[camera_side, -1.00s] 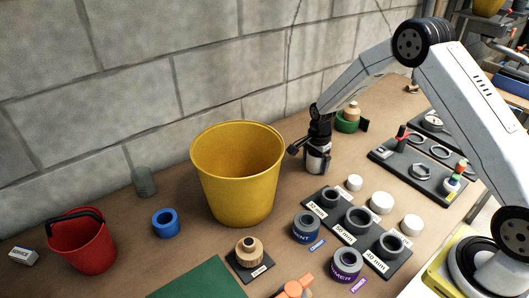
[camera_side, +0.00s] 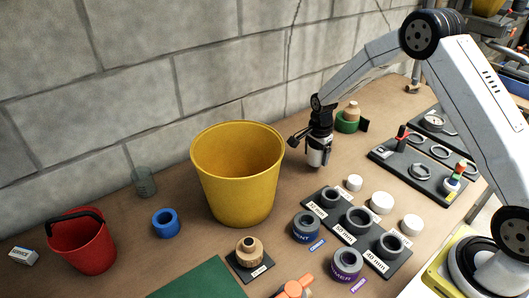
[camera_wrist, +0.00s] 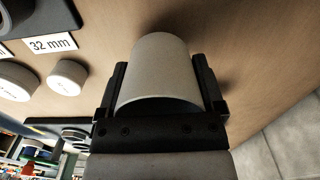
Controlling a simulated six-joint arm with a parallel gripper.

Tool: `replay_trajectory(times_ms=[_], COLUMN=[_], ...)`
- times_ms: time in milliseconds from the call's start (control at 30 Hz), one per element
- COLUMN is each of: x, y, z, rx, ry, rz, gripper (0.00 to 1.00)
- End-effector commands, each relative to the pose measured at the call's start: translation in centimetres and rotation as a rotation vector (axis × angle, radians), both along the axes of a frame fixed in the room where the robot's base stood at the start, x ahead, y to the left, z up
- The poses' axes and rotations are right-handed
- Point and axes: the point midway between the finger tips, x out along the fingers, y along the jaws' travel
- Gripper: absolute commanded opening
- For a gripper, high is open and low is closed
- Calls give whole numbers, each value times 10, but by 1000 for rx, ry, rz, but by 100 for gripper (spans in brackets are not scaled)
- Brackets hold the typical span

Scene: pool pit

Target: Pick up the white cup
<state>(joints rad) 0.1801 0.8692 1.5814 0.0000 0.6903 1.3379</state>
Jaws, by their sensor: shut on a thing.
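The white cup (camera_wrist: 160,68) is between the two fingers of my gripper (camera_wrist: 160,95) in the wrist view, with a finger against each side. In the side view my gripper (camera_side: 318,145) is at the back of the bench, right of the yellow bucket. The white cup (camera_side: 316,158) shows there below the dark gripper body, partly covered by the fingers. A small gap seems to lie between the cup and the bench top.
The yellow bucket (camera_side: 237,185) stands close on the left. In front are a fitting board (camera_side: 385,262) and several white caps (camera_side: 381,203). A dark tool board (camera_side: 420,170) lies right. The block wall is close behind.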

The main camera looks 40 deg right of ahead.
Motion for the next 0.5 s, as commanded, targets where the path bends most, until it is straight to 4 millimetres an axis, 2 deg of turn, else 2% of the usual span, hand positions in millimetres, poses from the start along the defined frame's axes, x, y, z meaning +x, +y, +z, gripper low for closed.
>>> replay_trajectory(times_ms=[500], x=[-47], y=[7], z=[61], rx=[-1], ry=[-2], rz=[0], gripper=[31])
